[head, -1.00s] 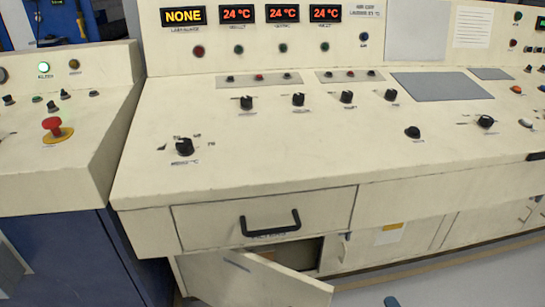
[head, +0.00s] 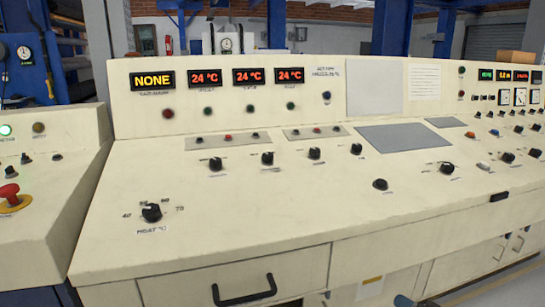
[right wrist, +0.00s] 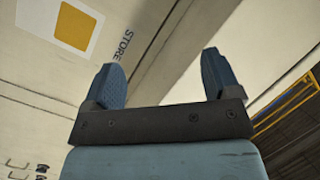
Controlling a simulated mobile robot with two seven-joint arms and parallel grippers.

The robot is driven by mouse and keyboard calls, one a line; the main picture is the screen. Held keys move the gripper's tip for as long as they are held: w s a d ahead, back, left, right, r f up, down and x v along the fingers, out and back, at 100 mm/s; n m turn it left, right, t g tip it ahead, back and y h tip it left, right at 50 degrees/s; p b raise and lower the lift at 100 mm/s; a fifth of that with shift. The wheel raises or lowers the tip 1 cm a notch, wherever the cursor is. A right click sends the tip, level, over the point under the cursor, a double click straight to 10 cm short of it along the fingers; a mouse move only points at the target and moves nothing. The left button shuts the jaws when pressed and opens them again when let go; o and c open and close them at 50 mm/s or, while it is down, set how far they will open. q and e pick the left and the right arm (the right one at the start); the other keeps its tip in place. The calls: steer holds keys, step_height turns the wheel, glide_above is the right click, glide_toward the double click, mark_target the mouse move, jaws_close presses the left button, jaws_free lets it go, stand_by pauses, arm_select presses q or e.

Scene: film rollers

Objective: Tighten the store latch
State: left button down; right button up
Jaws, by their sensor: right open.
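In the right wrist view, a white panel carries a yellow square on a white sticker (right wrist: 75,28) and the word STORE (right wrist: 122,47). My right gripper (right wrist: 160,70) is open there, its two blue fingers apart with nothing between them, facing the panel and a seam beside it. In the head view only a blue bit of my right gripper (head: 403,300) shows at the bottom edge, in front of the lower cabinet panel with the yellow sticker (head: 371,281). I cannot make out the store latch clearly in either view. My left gripper is not in view.
A long cream control console (head: 260,215) with knobs and displays fills the head view. A drawer with a black handle (head: 244,291) is at its lower front. A red mushroom button (head: 9,194) is on the left console. Grey floor is open at the lower right.

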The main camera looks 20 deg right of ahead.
steer(key=s+a+r+n+g+y, duration=0.25)
steer(key=s+a+n, duration=0.2)
steer(key=a, duration=0.65)
steer(key=s+a+r+n+g+y, duration=0.1)
steer(key=s+a+r+n, duration=0.4)
steer(key=a, duration=0.6)
steer(key=s+a+r+n+g+y, duration=0.1)
steer(key=a+r+n+g+y, duration=0.1)
steer(key=a+n, duration=0.65)
steer(key=s+a+r+n, duration=0.1)
steer(key=s+a+r, duration=0.45)
steer(key=a, duration=0.25)
steer(key=w+a+r+m+t, duration=0.4)
steer(key=a+r+m+t, duration=0.2)
steer(key=a+r+m, duration=0.35)
arm_select(q)
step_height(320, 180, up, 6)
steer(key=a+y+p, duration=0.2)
steer(key=p, duration=1.4)
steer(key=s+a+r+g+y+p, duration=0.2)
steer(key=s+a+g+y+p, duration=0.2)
steer(key=p, duration=1.9)
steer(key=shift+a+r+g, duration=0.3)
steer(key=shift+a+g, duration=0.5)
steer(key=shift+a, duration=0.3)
arm_select(e)
steer(key=s+d+r+g+h, duration=0.4)
steer(key=d+r+g+h, duration=0.2)
steer(key=d+r, duration=0.2)
